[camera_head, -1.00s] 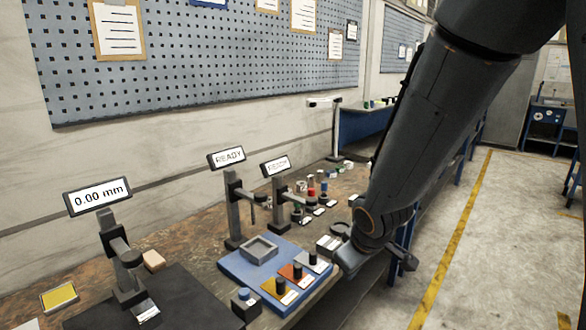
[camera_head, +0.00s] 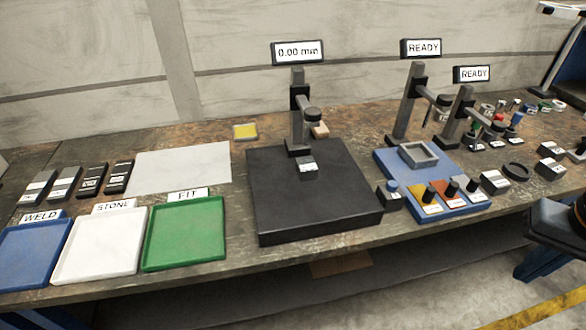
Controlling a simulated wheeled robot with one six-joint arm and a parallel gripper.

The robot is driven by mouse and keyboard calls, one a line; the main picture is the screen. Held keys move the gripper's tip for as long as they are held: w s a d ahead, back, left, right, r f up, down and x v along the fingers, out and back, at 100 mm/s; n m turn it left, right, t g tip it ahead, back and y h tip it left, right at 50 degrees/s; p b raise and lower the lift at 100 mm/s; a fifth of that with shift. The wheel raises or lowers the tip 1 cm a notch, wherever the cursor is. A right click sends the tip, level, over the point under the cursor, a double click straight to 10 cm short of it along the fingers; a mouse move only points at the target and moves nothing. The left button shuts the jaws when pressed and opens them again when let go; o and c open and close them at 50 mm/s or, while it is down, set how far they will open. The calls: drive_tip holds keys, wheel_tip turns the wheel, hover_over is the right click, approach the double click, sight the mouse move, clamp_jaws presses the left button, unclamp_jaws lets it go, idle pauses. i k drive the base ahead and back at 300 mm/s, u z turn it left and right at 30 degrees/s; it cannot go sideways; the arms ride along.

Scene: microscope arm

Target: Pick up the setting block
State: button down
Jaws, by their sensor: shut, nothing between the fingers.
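I cannot tell for sure which piece is the setting block. Several small labelled bars, grey and dark, lie in a row at the left of the bench; one is a grey bar (camera_head: 64,183) and another is a black bar (camera_head: 118,176). A small labelled dark block (camera_head: 307,168) is on the black plate (camera_head: 310,205) at the foot of the stand (camera_head: 298,115) whose display reads 0.00 mm. A small dark block with a blue knob (camera_head: 390,197) stands right of the plate. Part of my arm shows at the right edge; no gripper fingers are visible there.
Blue (camera_head: 35,255), white (camera_head: 98,248) and green (camera_head: 185,235) trays line the front left, labelled WELD, STONE and FIT. A white sheet (camera_head: 180,167) lies behind them. Two READY stands rise behind.

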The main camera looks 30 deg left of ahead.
sight(306, 167)
drive_tip(key=u, duration=0.45)
drive_tip(key=i, duration=0.4)
drive_tip(key=u, duration=2.05)
drive_tip(key=i, duration=0.5)
drive_tip(key=u, duration=0.05)
